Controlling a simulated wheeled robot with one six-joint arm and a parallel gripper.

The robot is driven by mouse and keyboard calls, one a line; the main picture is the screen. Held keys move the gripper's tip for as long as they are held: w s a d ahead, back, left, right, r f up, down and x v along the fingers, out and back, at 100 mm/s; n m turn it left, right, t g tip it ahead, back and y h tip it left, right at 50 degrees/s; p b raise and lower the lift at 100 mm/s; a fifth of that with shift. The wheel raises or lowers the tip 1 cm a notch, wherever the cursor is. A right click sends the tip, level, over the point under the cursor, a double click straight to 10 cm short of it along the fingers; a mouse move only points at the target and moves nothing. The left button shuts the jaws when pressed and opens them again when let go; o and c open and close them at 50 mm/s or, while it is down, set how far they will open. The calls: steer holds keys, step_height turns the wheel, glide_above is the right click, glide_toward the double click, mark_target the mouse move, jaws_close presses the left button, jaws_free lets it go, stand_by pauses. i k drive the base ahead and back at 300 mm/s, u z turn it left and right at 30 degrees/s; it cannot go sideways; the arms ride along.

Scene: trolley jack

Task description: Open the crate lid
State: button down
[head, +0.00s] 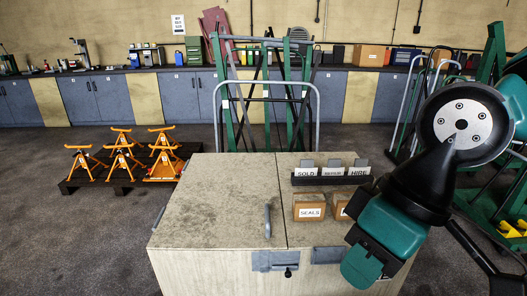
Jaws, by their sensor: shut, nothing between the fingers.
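The crate (200,272) is a large pale wooden box in the middle foreground. Its top is split by a seam; the left panel, the lid (215,205), lies flat and closed. An upright grey handle (267,222) stands near the lid's right edge. A grey latch plate (272,260) with a dark knob is on the front, just under the lid's edge. My gripper (361,267), green, is at the crate's front right corner, right of the handle and latch, apart from both. It appears shut and empty. My arm hides the crate's right corner.
On the right panel stand a black rack with SOLD and HIRE cards (332,172), a SEALS box (309,208) and another small box, partly hidden by my arm. Orange axle stands (122,155) are at left. Green frames (265,100) stand behind. Floor at front left is clear.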

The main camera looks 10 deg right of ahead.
mark_target(223, 202)
steer(key=z, duration=0.45)
steer(key=i, duration=1.45)
steer(key=u, duration=0.55)
